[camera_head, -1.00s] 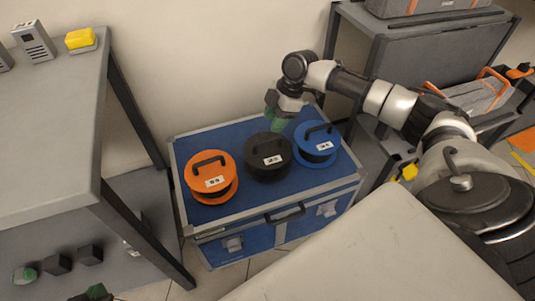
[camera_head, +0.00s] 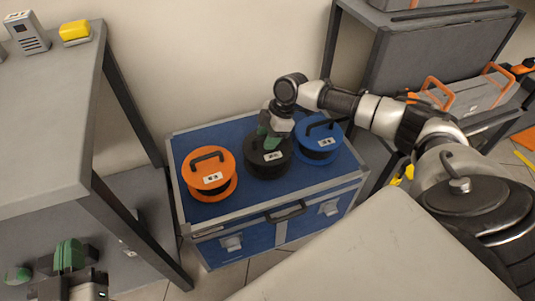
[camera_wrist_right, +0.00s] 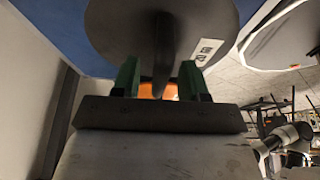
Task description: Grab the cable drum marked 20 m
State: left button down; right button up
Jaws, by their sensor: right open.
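Three cable drums stand on a blue case: an orange one (camera_head: 209,176) at the left, a black one (camera_head: 266,164) in the middle and a blue one (camera_head: 319,142) at the right. Each has a white label, too small to read surely. My right gripper (camera_head: 270,136) is over the black drum, partly hiding its handle. In the right wrist view its green fingers (camera_wrist_right: 160,82) are open, on either side of the handle (camera_wrist_right: 163,50) of the dark drum (camera_wrist_right: 110,28); contact cannot be told. My left gripper (camera_head: 69,257) is at lower left, away from the drums; its opening is unclear.
The blue case (camera_head: 240,214) has metal edges and a front handle. A grey table (camera_head: 50,120) stands close at the left, with a yellow item (camera_head: 75,31) on top. A dark rack (camera_head: 425,60) stands at the right, and a wall is behind the case.

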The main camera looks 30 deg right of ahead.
jog(key=shift+c, duration=0.2)
grip_shut()
dwell(0.3)
dwell(0.9)
jog(key=shift+w+r, duration=0.1)
